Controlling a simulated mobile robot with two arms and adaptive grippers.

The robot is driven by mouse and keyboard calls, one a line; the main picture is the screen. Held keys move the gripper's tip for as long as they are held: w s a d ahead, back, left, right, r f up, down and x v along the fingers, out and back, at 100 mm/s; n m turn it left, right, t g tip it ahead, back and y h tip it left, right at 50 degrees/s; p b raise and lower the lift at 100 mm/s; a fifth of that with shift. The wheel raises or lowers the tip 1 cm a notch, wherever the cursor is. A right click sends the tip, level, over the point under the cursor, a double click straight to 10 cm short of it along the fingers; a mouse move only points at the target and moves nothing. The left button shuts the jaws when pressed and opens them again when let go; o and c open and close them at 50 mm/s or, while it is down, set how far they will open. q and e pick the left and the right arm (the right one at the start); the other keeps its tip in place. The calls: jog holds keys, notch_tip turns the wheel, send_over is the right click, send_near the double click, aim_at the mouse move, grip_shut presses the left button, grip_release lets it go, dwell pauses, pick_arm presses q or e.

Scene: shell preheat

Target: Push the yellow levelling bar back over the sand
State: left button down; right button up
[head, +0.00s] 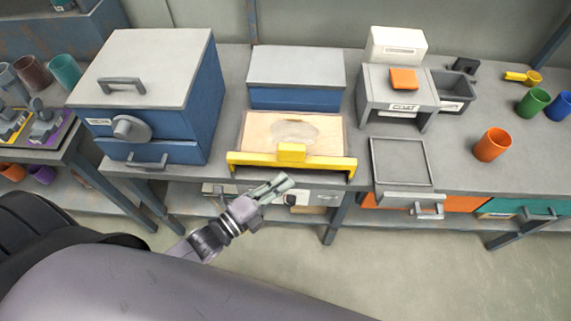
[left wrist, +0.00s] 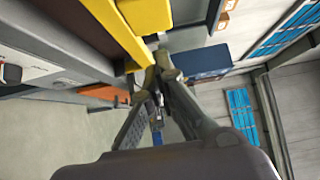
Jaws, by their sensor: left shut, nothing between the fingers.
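The yellow levelling bar (head: 291,161) lies across the front end of the sand bed (head: 260,132), with a raised block at its middle. The sand is pale, with a greyish oval patch near its centre. My left gripper (head: 283,181) is shut and empty, just in front of and below the bar's middle block in the head view. In the left wrist view the bar (left wrist: 118,30) passes close by the shut fingertips (left wrist: 157,60); I cannot tell whether they touch it. My right gripper is not in view.
A blue box with a grey lid (head: 296,72) stands behind the sand bed. A large blue oven-like box (head: 160,90) is to the left. A grey tray (head: 400,160) lies to the right, and an orange cup (head: 491,145) stands farther right.

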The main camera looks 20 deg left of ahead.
aim_at(301, 157)
pick_arm(q)
jog(key=w, duration=0.3)
jog(key=w+p, duration=0.1)
jog(key=shift+w+a, duration=0.35)
jog(key=shift+w, duration=0.05)
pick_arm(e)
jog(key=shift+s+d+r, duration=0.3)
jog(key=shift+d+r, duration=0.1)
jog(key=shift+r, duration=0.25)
